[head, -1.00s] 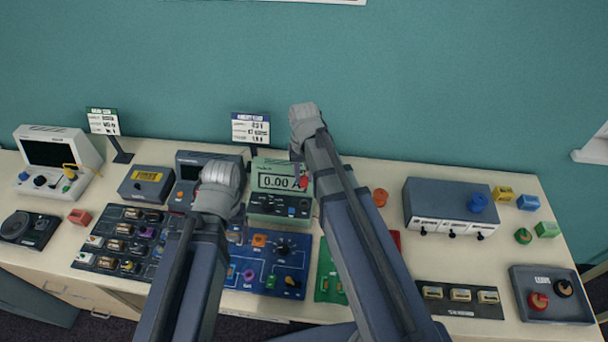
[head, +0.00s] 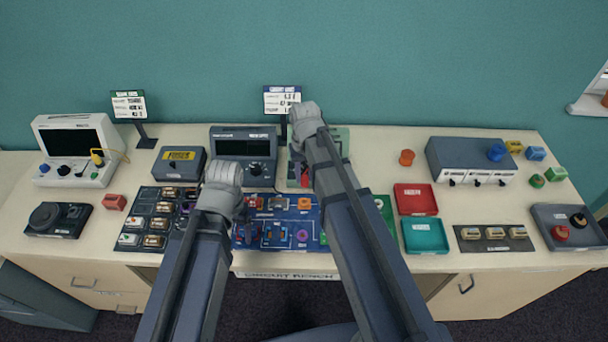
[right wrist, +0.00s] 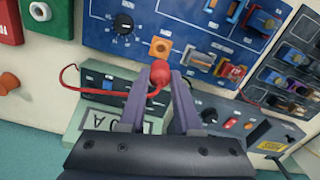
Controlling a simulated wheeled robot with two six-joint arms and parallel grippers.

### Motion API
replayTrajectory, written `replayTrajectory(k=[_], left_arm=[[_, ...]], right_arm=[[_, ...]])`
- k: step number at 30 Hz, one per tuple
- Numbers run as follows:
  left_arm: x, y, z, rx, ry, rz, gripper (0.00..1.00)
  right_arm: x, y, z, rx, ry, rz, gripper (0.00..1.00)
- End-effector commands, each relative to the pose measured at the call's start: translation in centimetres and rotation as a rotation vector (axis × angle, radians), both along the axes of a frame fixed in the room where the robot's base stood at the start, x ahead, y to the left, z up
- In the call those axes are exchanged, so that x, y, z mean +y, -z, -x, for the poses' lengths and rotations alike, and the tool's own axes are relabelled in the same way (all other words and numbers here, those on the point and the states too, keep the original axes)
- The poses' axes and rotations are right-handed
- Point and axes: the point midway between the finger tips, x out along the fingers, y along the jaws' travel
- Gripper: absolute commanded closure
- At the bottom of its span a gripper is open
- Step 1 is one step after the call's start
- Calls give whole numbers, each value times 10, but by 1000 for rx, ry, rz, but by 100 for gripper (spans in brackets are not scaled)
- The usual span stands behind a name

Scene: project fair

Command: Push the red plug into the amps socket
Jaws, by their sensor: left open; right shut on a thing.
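The meter (head: 343,136) stands mid-bench in the head view, largely hidden behind my right arm. In the right wrist view the grey-green meter (right wrist: 92,120) shows upside down, its display partly covered by my gripper. My right gripper (right wrist: 162,88) is shut on the red plug (right wrist: 160,73), which sits between its fingertips with a red lead curving away left. The plug appears above the meter's front area; contact with a socket cannot be told. The amps socket cannot be made out. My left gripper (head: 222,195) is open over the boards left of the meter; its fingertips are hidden.
A blue circuit board (head: 290,240) lies in front of the meter. A dark power supply (head: 245,147) stands left of it. Red (head: 415,198) and teal (head: 425,235) trays lie to the right, with a grey box (head: 470,160) behind. Bare bench shows around the trays.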

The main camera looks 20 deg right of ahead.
Motion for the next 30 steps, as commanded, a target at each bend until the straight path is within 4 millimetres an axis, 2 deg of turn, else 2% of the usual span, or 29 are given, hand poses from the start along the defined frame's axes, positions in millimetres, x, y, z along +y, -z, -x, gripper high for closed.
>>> replayTrajectory(k=[8, 14, 30], left_arm=[[0, 3, 0, 0, 0, 0, 21], [0, 12, 0, 0, 1, 0, 21], [0, 62, 0, 0, 1, -1, 21]], right_arm=[[0, 3, 0, 0, -1, 0, 100], [0, 12, 0, 0, -1, 0, 100], [0, 62, 0, 0, -1, 0, 100]])
